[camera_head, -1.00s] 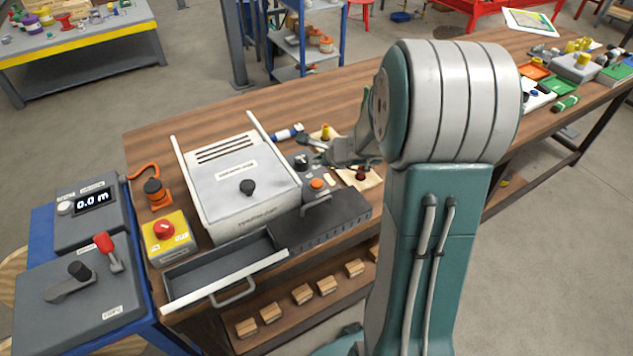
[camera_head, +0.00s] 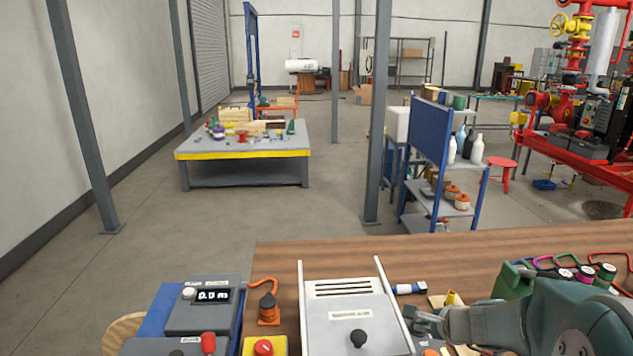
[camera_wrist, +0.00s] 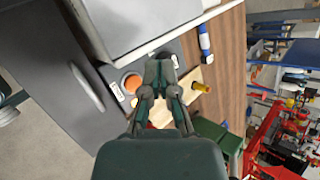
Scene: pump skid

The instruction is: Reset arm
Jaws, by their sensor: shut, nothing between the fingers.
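My gripper (camera_wrist: 160,78) shows in the wrist view with its fingers together and nothing between them. It hangs above the wooden workbench (camera_head: 300,258), over a wooden block with a yellow knob (camera_wrist: 199,87) and beside a grey box with an orange button (camera_wrist: 132,84). In the head view my gripper (camera_head: 420,318) is small at the lower right, right of the grey hinged box (camera_head: 343,318). My arm's links cover part of the bench there.
A red emergency button on a yellow box (camera_head: 263,348) and an orange item (camera_head: 268,307) stand left of the grey box. A display unit (camera_head: 207,303) is at the lower left. A blue-capped tube (camera_head: 409,289) lies close by. Open floor lies beyond the bench.

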